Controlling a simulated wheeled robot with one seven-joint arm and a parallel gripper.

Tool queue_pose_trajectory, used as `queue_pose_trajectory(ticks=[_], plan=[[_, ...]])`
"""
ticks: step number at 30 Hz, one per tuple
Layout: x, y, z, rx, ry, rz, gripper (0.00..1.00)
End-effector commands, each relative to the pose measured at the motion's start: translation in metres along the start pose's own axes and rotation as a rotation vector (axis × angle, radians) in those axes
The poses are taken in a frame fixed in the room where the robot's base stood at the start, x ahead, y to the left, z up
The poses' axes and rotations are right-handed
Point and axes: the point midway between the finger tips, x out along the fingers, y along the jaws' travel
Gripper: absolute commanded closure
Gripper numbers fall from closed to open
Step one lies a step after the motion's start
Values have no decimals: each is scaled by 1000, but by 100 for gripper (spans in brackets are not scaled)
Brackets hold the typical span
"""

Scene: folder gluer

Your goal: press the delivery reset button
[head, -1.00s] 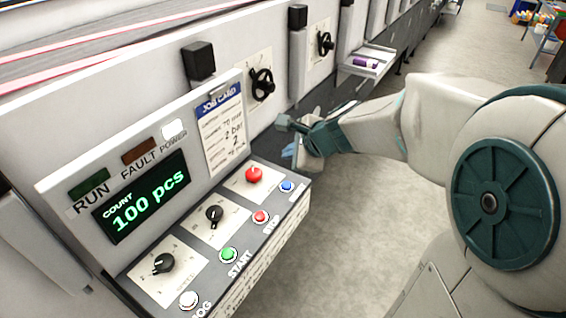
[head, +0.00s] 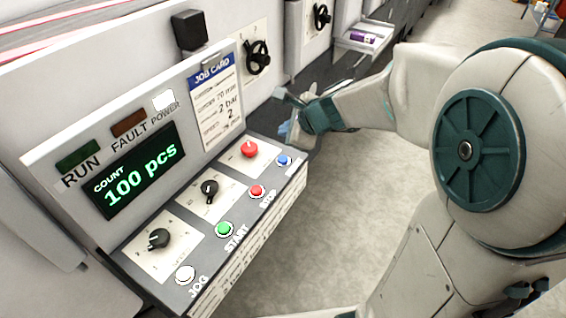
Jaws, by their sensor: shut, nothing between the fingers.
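A small blue button (head: 284,160) sits at the far right end of the sloped control panel (head: 190,270). Its label is too small to read, so I cannot tell whether it is the delivery reset button. The front row also holds a red STOP button (head: 256,191), a green START button (head: 225,229) and a white JOG button (head: 185,275). My gripper (head: 286,132) is shut and empty, just beyond the panel's far right end and apart from the blue button. Its fingertips are small and partly hidden by its own body.
A red mushroom button (head: 249,149) and black rotary knobs (head: 208,190) stand behind the front row. The count display (head: 140,170) reads 100 pcs. A black handwheel (head: 257,57) is on the machine wall beyond. Bare floor (head: 340,220) lies right of the panel.

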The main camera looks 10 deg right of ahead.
Motion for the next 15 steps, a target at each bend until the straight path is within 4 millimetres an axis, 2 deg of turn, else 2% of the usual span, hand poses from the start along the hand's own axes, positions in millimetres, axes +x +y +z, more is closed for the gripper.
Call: queue_pose_trajectory(ticks=[1,7,15], plan=[[10,7,-7,0,0,1,100],[28,21,-21,0,0,1,100],[42,30,-30,-1,0,0,100]])
